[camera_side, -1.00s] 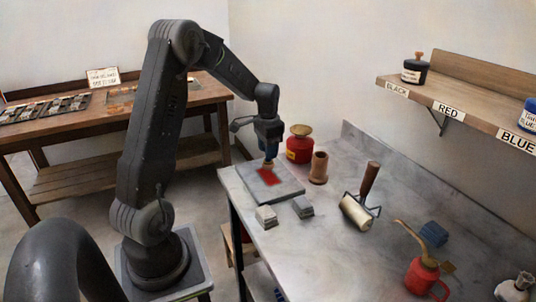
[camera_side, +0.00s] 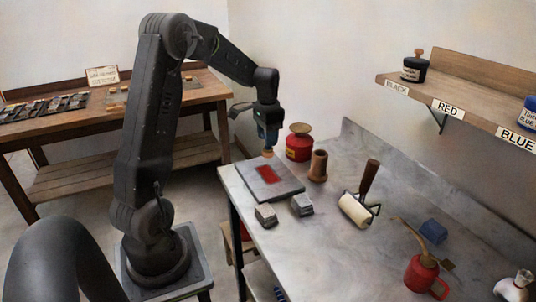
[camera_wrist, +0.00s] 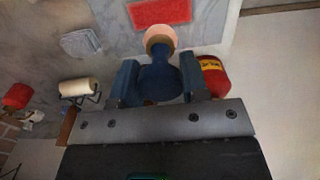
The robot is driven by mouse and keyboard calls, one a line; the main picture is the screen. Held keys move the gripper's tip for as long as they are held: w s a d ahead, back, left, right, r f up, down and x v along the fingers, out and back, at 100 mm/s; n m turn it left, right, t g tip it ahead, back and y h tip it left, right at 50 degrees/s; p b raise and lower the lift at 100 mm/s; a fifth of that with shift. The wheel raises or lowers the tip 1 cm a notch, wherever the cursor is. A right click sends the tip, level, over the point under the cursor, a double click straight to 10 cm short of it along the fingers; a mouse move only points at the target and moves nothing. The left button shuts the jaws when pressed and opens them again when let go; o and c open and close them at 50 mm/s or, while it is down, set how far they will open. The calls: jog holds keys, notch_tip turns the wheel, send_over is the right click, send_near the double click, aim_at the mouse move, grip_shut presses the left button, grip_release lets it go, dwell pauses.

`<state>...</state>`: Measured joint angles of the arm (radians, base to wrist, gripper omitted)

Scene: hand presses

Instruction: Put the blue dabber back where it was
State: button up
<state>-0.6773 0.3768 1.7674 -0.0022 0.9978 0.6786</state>
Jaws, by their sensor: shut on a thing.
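My gripper (camera_side: 268,132) hangs over the far left end of the marble bench. In the wrist view my gripper (camera_wrist: 158,84) is shut on the blue dabber (camera_wrist: 157,72), its two fingers on either side of the blue handle. The dabber's round tan pad points away from the gripper; it also shows below the fingers in the side view (camera_side: 268,153). The pad is above the far edge of a grey slab (camera_side: 288,189), clear of the red ink patch (camera_side: 265,174). A brown, open-topped cylinder (camera_side: 318,167) stands to the right of the gripper.
A red can (camera_side: 299,147) with a brass top stands close behind the cylinder. Two grey blocks (camera_side: 302,205) sit before the slab. A labelled shelf (camera_side: 460,85) holds jars at upper right.

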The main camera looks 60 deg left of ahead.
jog(key=shift+d, duration=0.1)
jog(key=w+d+r+m, duration=0.1)
jog(key=w+d+m, duration=0.1)
jog(key=d+m, duration=1)
jog(key=w+d+r+m, duration=0.1)
jog(key=d+m, duration=0.5)
jog(key=d, duration=1.2)
jog(key=shift+w+d+f, duration=0.2)
jog(key=shift+d+f, duration=1.6)
jog(key=shift+d, duration=0.15)
jog(key=shift+w+d+f, duration=0.15)
jog(key=shift+d+f, duration=1.65)
jog(key=shift+d, duration=0.15)
jog(key=shift+w+d+f, duration=0.2)
jog(key=shift+d+f, duration=1.6)
jog(key=shift+d, duration=0.15)
jog(key=shift+f, duration=0.15)
jog(key=o, duration=0.9)
jog(key=shift+o, duration=0.2)
